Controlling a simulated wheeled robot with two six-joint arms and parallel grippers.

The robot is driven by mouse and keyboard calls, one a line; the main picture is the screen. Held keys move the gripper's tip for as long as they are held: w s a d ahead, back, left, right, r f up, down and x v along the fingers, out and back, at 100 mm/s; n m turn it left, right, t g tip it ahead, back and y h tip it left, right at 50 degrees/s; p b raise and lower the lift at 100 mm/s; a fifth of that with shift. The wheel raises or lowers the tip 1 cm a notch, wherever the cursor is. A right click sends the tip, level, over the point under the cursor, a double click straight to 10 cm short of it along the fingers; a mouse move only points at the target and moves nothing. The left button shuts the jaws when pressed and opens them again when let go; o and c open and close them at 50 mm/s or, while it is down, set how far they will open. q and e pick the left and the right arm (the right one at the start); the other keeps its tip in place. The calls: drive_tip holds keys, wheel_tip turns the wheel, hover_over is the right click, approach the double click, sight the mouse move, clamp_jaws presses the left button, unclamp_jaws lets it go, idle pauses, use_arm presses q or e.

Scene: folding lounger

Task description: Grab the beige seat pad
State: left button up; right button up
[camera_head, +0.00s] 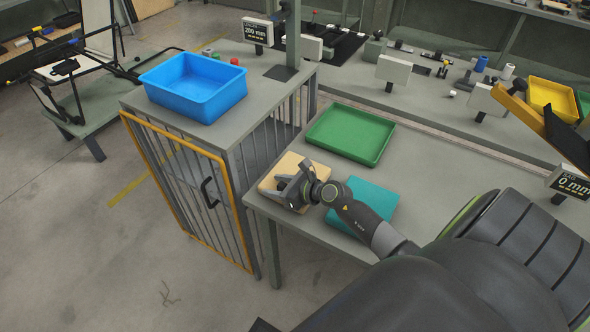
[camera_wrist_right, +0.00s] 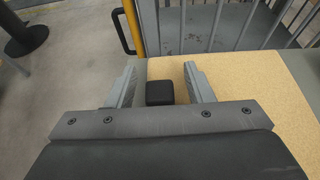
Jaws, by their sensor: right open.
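The beige seat pad (camera_head: 283,167) lies flat at the left corner of the grey table, partly hidden by my right gripper (camera_head: 290,188). In the right wrist view, the pad (camera_wrist_right: 250,95) spreads below and to the right of the fingers. My right gripper (camera_wrist_right: 160,80) is open, its two fingers either side of a small black block (camera_wrist_right: 159,93) that appears to stand on the pad. I cannot tell whether the fingers touch the pad. My left gripper is not in view.
A teal pad (camera_head: 368,198) lies right of the beige one, partly under my right arm. A green tray (camera_head: 350,134) sits behind on the table (camera_head: 440,165). A barred cabinet (camera_head: 185,180) with a blue bin (camera_head: 194,88) on top stands close on the left.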

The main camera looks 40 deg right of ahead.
clamp_jaws()
